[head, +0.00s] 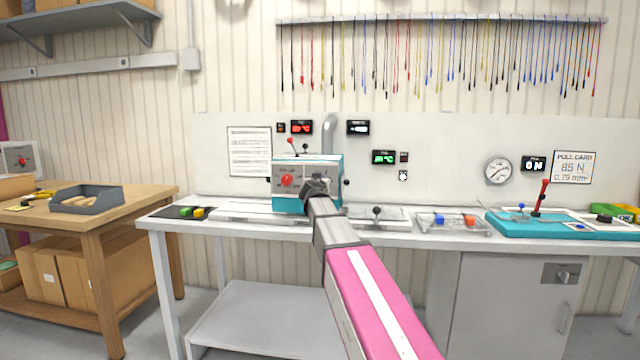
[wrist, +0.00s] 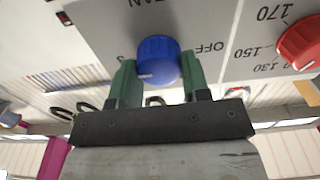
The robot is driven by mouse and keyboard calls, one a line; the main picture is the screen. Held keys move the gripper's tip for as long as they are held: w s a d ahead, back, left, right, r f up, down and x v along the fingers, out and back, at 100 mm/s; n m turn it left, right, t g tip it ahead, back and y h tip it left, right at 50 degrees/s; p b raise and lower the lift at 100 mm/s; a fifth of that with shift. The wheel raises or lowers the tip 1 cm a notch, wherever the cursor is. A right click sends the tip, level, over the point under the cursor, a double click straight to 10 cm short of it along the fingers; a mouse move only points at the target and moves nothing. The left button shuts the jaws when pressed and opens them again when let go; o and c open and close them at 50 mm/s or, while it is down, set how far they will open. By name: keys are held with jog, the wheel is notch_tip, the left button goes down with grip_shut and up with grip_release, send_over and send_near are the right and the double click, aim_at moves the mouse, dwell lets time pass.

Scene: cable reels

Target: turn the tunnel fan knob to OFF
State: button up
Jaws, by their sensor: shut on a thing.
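The tunnel fan knob (wrist: 158,60) is a round blue knob on the grey panel face, in the wrist view. My gripper (wrist: 155,72) has its two green fingers on either side of the knob, shut on it. A white mark on the knob lies at its lower left in the picture, while the printed word OFF is to the right. In the head view my gripper (head: 318,187) is at the right of the teal machine's front (head: 290,205) and hides the blue knob.
A red dial knob (wrist: 303,42) with numbers sits right of the fan knob in the wrist view, and also shows in the head view (head: 287,180). A clear tray (head: 455,229) lies to the right.

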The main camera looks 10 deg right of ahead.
jog(key=shift+f+n, duration=0.15)
jog(key=shift+n, duration=5.8)
jog(key=shift+f+n, duration=0.2)
jog(key=shift+n, duration=5.8)
jog(key=shift+f+n, duration=0.15)
jog(key=shift+n, duration=5.8)
jog(key=shift+s, duration=0.1)
jog(key=o, duration=0.9)
